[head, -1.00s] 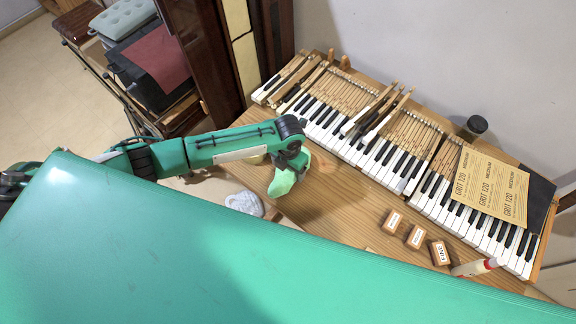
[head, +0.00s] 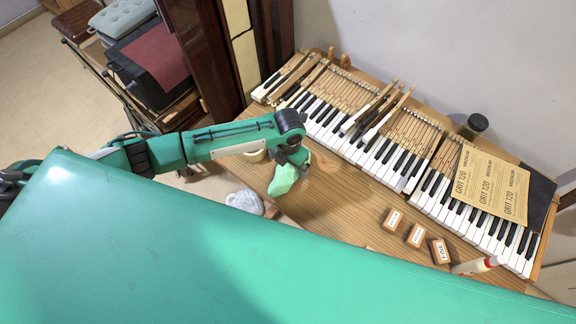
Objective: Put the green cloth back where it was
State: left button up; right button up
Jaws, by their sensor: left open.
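My left arm reaches in from the left over the wooden bench top (head: 340,190). Its left gripper (head: 284,180) is above the bench's left part, in front of the keyboard, and is open. A pale green shape shows at the end of this arm. I cannot tell whether it is part of the gripper or the green cloth, and no other green cloth can be made out. My right gripper is not in view.
A piano keyboard (head: 385,152) with loose keys lies along the bench. Sandpaper sheets (head: 490,185) and a dark jar (head: 474,126) are at the right. Small labelled blocks (head: 415,236), a tube (head: 475,266) and a grey bundle (head: 244,202) lie nearer me.

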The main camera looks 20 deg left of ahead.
aim_at(288, 167)
pick_arm(q)
notch_tip(288, 167, up, 10)
jog(key=b, duration=0.1)
jog(key=shift+b, duration=0.4)
jog(key=shift+f, duration=0.1)
